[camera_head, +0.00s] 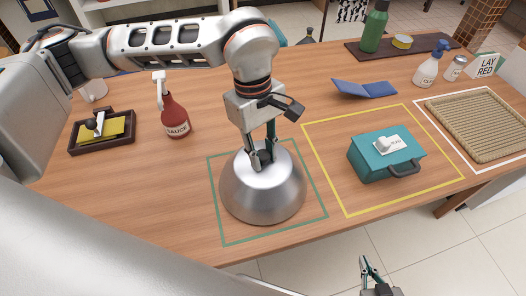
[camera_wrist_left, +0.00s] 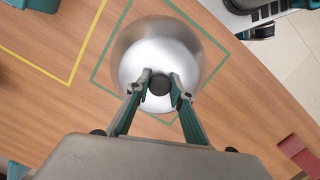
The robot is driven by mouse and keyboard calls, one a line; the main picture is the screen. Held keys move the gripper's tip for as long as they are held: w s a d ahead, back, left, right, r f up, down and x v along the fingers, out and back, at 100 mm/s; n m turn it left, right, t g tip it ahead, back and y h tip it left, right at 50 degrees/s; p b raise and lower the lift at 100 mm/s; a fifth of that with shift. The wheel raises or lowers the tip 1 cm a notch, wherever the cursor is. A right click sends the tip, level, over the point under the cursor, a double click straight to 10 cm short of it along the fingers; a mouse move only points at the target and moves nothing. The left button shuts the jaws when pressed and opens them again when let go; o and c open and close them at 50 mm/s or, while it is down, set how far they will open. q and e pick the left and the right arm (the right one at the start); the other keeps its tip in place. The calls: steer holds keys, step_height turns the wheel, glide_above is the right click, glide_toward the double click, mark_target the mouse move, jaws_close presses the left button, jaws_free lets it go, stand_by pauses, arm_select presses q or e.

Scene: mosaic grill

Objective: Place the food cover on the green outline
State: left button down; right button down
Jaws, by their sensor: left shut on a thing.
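The food cover (camera_head: 265,192) is a shiny silver metal dome. In the head view it sits upright within the green outline (camera_head: 315,188) on the wooden table, appearing to rest on the surface. My left gripper (camera_head: 262,160) is above it, shut on its dark top knob. In the left wrist view the fingers (camera_wrist_left: 160,82) close on both sides of the knob, with the dome (camera_wrist_left: 165,50) below and the green outline (camera_wrist_left: 103,75) around it. My right gripper (camera_head: 372,272) shows at the bottom of the head view, away from the table; its fingers are partly visible.
A teal case (camera_head: 386,155) sits in the yellow outline (camera_head: 343,204) to the right. A woven mat (camera_head: 478,125) lies in a white outline. A red sauce bottle (camera_head: 174,116) and a dark tray (camera_head: 101,148) stand left. A blue folded item (camera_head: 364,89) lies behind.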

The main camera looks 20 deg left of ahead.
arm_select(q)
steer(key=shift+f+b, duration=0.3)
steer(key=shift+f, duration=0.3)
steer(key=c, duration=1.7)
jaws_free()
